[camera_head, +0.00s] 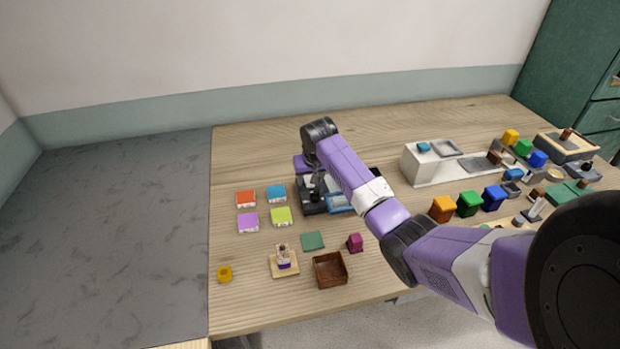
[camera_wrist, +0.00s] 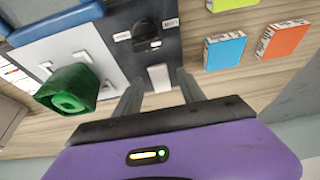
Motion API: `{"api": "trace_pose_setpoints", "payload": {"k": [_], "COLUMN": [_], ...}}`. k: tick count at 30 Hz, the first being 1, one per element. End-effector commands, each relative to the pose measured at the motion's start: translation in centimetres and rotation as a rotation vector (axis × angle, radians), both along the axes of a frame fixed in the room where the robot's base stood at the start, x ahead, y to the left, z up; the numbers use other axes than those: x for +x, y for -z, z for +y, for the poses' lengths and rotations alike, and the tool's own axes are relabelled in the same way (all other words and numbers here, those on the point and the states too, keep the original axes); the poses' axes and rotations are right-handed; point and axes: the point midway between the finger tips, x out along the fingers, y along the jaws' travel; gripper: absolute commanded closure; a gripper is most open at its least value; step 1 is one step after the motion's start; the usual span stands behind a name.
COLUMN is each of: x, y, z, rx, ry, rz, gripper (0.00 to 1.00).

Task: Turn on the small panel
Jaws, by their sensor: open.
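The small panel shows in the wrist view as a dark plate (camera_wrist: 172,46) with a round black knob (camera_wrist: 145,30), small white labels and a white rectangular piece (camera_wrist: 158,76), perhaps a switch. My gripper (camera_wrist: 160,84) is open, with one finger on each side of the white piece in the picture. Nothing is held; I cannot tell whether the fingers touch the panel. In the head view my arm hides much of the dark panel (camera_head: 312,205) and most of the gripper.
A light plate with a green block-like part (camera_wrist: 70,90) and a blue-edged part (camera_wrist: 50,25) adjoin the dark plate. Orange (camera_head: 246,198), blue (camera_head: 277,193), purple (camera_head: 248,222) and lime (camera_head: 281,216) tiles lie to the left. A brown box (camera_head: 330,270) stands in front.

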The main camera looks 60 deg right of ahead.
Motion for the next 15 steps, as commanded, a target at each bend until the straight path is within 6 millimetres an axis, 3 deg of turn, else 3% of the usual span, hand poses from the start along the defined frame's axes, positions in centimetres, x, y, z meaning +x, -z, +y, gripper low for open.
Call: {"api": "trace_pose_setpoints", "payload": {"k": [8, 15], "x": [0.06, 0.06], "y": [0.19, 0.17], "z": [-0.08, -0.07], "rx": [-0.001, -0.001], "ry": [0.000, 0.000], "rz": [-0.001, -0.001], "gripper": [0.53, 0.96]}}
